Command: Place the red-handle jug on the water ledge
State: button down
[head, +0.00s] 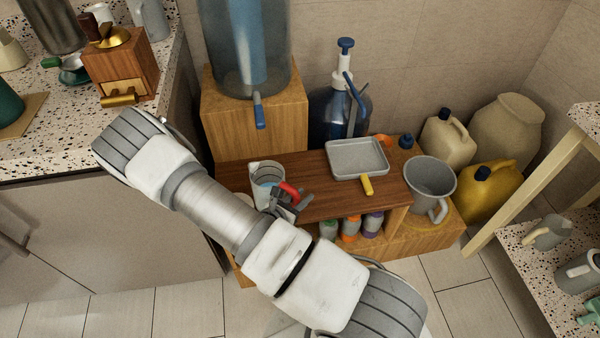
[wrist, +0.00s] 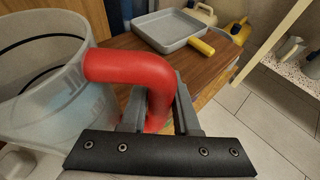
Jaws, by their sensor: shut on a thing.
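The red-handle jug (head: 264,176) is a clear, pale jug with a red handle, at the left part of the dark wooden ledge (head: 305,203). It looks upright; whether its base touches the ledge is hidden. In the wrist view the jug (wrist: 50,90) fills the left side, and its red handle (wrist: 135,72) runs down between my fingers. My gripper (head: 285,201) is shut on the red handle, and its fingers also show in the wrist view (wrist: 158,108). A large clear water container (head: 245,45) with a blue tap stands on a wooden block behind the ledge.
A grey square pan (head: 357,158) with a yellow handle lies on the ledge to the right. A grey mug (head: 430,182) stands beyond it, with several small bottles (head: 350,229) below. A blue pump bottle (head: 340,105) stands behind. A speckled counter (head: 60,130) is at left.

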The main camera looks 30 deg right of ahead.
jog(key=shift+w+d+f+b, duration=0.6)
jog(key=shift+w+d+b, duration=0.05)
jog(key=shift+w, duration=1.65)
jog(key=shift+w+d+f+b, duration=0.55)
jog(key=shift+w+d+b, duration=0.15)
jog(key=shift+w, duration=1.55)
jog(key=shift+w+d+f+b, duration=0.6)
jog(key=shift+w+d, duration=0.05)
jog(key=shift+w, duration=1.65)
jog(key=shift+f, duration=0.2)
jog(key=c, duration=0.7)
grip_release()
jog(key=shift+o, duration=0.2)
jog(key=shift+r, duration=0.15)
